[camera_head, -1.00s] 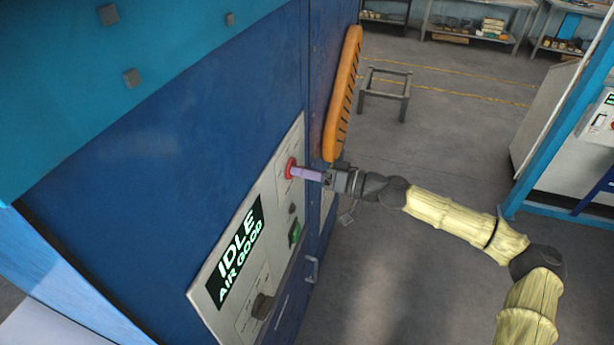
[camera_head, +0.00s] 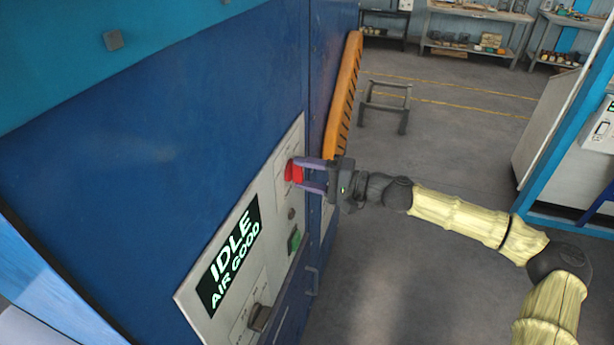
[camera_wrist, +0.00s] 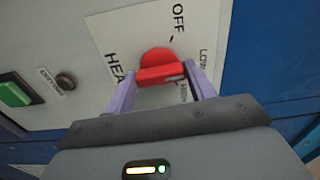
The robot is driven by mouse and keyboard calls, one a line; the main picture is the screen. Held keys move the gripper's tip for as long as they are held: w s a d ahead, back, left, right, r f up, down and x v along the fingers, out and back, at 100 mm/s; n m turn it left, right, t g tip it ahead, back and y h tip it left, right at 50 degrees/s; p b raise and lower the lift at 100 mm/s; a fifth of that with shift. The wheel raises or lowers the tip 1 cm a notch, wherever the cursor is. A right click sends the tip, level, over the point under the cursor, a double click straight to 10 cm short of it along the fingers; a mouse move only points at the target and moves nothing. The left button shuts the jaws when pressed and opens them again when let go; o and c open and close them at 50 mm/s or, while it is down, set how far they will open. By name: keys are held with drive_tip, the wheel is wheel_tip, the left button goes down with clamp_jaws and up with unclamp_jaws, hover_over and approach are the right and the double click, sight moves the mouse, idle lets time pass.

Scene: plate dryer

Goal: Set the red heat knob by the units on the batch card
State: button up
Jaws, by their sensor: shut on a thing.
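The red heat knob (camera_head: 294,172) sits on the light control panel of the blue machine. In the wrist view, the knob (camera_wrist: 160,68) has its raised grip bar between my two purple fingers. My gripper (camera_head: 309,176) is shut on it, one finger on each side. The labels OFF, LOW and part of HEAT show around the knob. A further label beside the right finger is partly hidden. I cannot tell where the knob's mark points. No batch card can be made out in these views.
The panel display (camera_head: 230,255) reads IDLE, AIR GOOD. A green button (camera_wrist: 19,92) and a small round dark button (camera_wrist: 66,82) are beside the knob. A dark knob (camera_head: 259,316) is lower on the panel. An orange slotted part (camera_head: 343,95) rises behind my gripper.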

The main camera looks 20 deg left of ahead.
drive_tip(key=shift+m, duration=0.4)
drive_tip(key=o, duration=1)
drive_tip(key=shift+w, duration=0.1)
drive_tip(key=shift+d, duration=0.1)
drive_tip(key=d+b, duration=0.2)
drive_tip(key=d, duration=0.3)
drive_tip(key=w+d+b, duration=0.1)
drive_tip(key=d, duration=0.5)
drive_tip(key=d+b, duration=0.2)
drive_tip(key=d, duration=0.4)
drive_tip(key=shift+w+d+b, duration=0.1)
drive_tip(key=shift+w+b, duration=0.25)
drive_tip(key=shift+w, duration=0.05)
